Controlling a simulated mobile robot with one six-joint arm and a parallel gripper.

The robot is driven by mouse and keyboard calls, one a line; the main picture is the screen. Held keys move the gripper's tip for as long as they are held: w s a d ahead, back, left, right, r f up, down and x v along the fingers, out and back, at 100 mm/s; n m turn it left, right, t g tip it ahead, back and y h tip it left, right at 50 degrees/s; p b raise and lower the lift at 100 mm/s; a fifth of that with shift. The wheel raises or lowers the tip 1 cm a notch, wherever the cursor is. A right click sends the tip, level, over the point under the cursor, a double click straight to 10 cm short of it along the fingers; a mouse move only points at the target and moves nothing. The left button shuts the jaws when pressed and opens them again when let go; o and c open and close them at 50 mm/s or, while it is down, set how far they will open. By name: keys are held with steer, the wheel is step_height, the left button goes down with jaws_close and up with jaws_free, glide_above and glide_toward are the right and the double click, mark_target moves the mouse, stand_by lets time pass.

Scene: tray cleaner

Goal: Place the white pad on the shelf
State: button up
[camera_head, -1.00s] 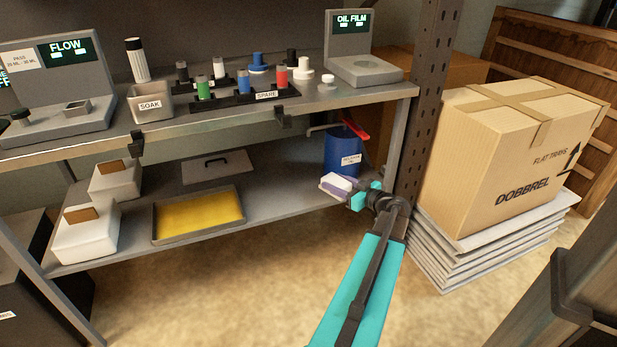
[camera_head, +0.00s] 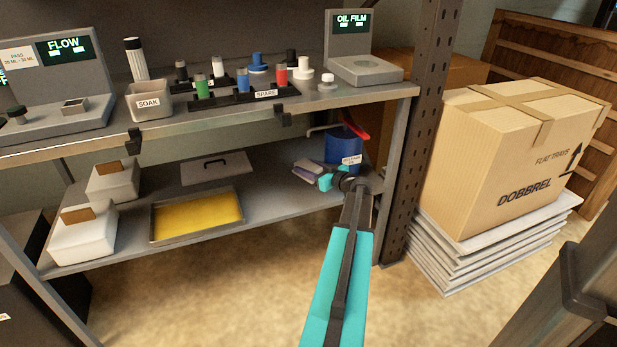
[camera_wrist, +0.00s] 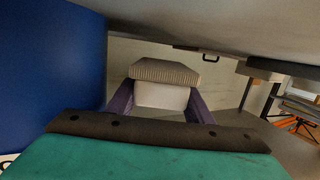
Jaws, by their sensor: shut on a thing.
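The white pad (camera_wrist: 162,95) is a white block with a ribbed, paler beige-grey face. It sits between the two purple fingers of my gripper (camera_wrist: 160,108) in the wrist view, and the gripper is shut on it. In the head view, my gripper (camera_head: 310,174) and the pad are small and partly hidden by the wrist. They are between the upper and lower boards, over the right part of the lower shelf (camera_head: 270,190), just left of the blue drum (camera_head: 343,150). I cannot tell whether the pad touches the shelf.
The blue drum, with a red handle, stands close beside my gripper. A tray with a yellow sheet (camera_head: 197,216), a grey lid (camera_head: 215,168) and two white bins (camera_head: 84,232) occupy the shelf's left and middle. The upper shelf's underside (camera_wrist: 240,25) is close above. A rack post (camera_head: 425,110) stands right.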

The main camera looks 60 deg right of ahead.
steer(key=shift+f+b, duration=0.6)
steer(key=shift+f, duration=1.15)
steer(key=shift+f+b, duration=0.15)
steer(key=shift+b, duration=0.15)
steer(key=o, duration=0.8)
steer(key=shift+r+p, duration=0.25)
steer(key=shift+p, duration=0.1)
steer(key=p+v, duration=0.2)
steer(key=v, duration=1)
steer(key=shift+f, duration=0.1)
steer(key=shift+s, duration=0.1)
